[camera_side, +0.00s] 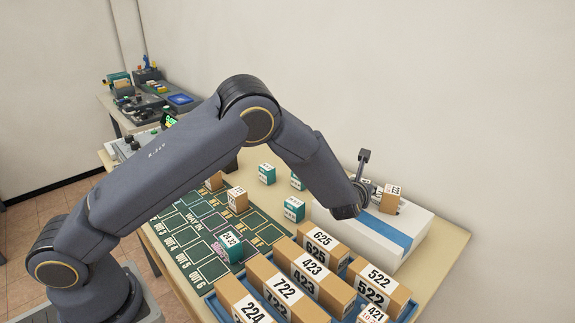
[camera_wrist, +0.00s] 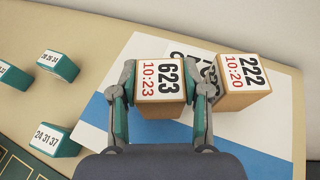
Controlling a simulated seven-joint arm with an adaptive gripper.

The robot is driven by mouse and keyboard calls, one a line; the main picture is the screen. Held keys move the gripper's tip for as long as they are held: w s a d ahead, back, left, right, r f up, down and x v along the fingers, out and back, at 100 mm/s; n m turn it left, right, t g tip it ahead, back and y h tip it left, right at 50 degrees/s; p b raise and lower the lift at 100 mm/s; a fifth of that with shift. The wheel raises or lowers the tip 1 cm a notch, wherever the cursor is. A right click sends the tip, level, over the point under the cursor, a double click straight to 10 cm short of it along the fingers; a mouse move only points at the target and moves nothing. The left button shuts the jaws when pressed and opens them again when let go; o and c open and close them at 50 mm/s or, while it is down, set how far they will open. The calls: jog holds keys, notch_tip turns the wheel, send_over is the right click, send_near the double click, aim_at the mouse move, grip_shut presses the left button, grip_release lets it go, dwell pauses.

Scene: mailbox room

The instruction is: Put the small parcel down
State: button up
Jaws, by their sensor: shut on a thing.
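The small parcel (camera_wrist: 160,78), a brown box with a white label reading 623 and 10:23, sits between the fingers of my gripper (camera_wrist: 163,100) in the wrist view. My gripper is shut on its two sides. Below it is a large white box (camera_wrist: 110,112) with a blue band, also in the side view (camera_side: 345,238). I cannot tell whether the parcel touches the white box. Another brown parcel (camera_wrist: 243,80), labelled 222 and 10:20, stands on the white box just right of the held one. In the side view my wrist hides most of the gripper.
Teal-sided blocks (camera_wrist: 58,66) and a green board with marked cells (camera_side: 190,240) lie left of the white box. Tall numbered brown boxes (camera_side: 322,250) stand in a blue tray in front. A wall rises behind the table.

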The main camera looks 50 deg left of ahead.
jog(key=shift+f, duration=0.15)
jog(key=o, duration=1.3)
